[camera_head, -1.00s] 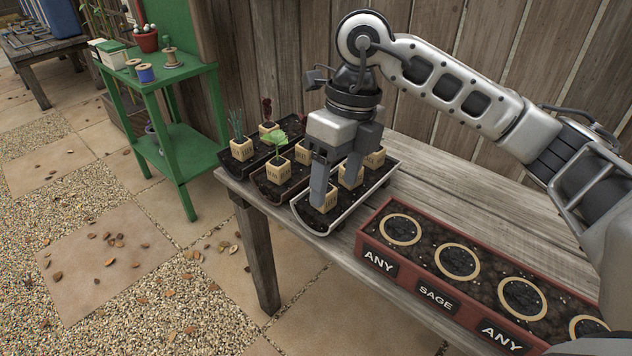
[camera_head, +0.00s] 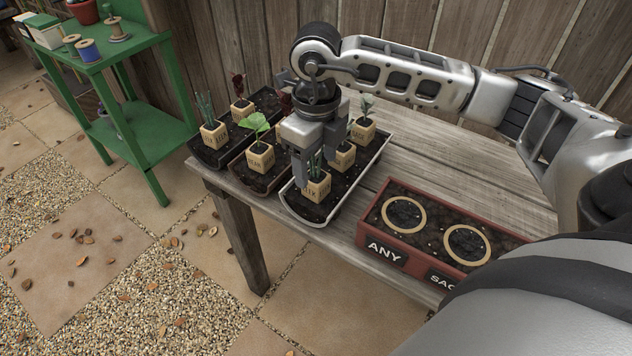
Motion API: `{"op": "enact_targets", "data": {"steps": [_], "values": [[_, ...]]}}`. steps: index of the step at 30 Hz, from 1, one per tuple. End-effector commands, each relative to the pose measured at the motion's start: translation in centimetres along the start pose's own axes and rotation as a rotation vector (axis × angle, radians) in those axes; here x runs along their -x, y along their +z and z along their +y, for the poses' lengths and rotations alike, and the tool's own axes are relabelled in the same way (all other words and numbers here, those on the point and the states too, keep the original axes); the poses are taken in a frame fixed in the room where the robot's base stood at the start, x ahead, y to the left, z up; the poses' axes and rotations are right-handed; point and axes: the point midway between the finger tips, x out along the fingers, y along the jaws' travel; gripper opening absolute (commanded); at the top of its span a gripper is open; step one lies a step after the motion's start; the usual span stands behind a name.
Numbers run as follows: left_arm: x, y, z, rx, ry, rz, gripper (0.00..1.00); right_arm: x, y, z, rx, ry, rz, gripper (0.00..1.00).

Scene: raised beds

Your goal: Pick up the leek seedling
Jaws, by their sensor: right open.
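A wooden block pot with thin upright green leaves (camera_head: 316,187) stands at the front of the white-rimmed tray (camera_head: 306,219); its label is too small to read surely. My right gripper (camera_head: 315,168) points down at this pot, fingers apart beside the leaves, partly hiding them. I cannot tell whether a finger touches the block. Another pot with slim upright blue-green leaves (camera_head: 213,134) stands in the dark left tray (camera_head: 207,159). I cannot tell from the labels which is the leek. My left gripper is not in view.
A broad-leaved seedling (camera_head: 260,150) stands in the middle tray, close left of my gripper. More potted seedlings (camera_head: 362,128) stand behind. A red-brown planter (camera_head: 392,248) with ringed spots is at right. A wooden fence is behind; a green stand (camera_head: 140,145) is at left.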

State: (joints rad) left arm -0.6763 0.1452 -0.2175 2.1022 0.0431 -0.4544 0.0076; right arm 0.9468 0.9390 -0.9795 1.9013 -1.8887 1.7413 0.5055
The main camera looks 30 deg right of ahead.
Motion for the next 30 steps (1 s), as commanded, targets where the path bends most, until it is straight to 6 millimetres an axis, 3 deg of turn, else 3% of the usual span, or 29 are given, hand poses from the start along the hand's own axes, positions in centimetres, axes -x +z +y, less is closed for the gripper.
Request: {"op": "enact_targets", "data": {"steps": [12, 20, 26, 30], "values": [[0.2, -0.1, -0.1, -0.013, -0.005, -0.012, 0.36, -5.0, 0.4, -0.6, 0.001, 0.001, 0.003, 0.64], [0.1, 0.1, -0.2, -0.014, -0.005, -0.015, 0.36, -5.3, 0.5, -0.6, 0.001, 0.001, 0.000, 0.64], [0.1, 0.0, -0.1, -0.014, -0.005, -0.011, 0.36, -5.3, 0.5, -0.6, 0.001, 0.001, 0.001, 0.15], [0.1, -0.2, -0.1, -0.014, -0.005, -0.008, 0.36, -5.3, 0.5, -0.6, 0.001, 0.001, 0.000, 0.15]]}}
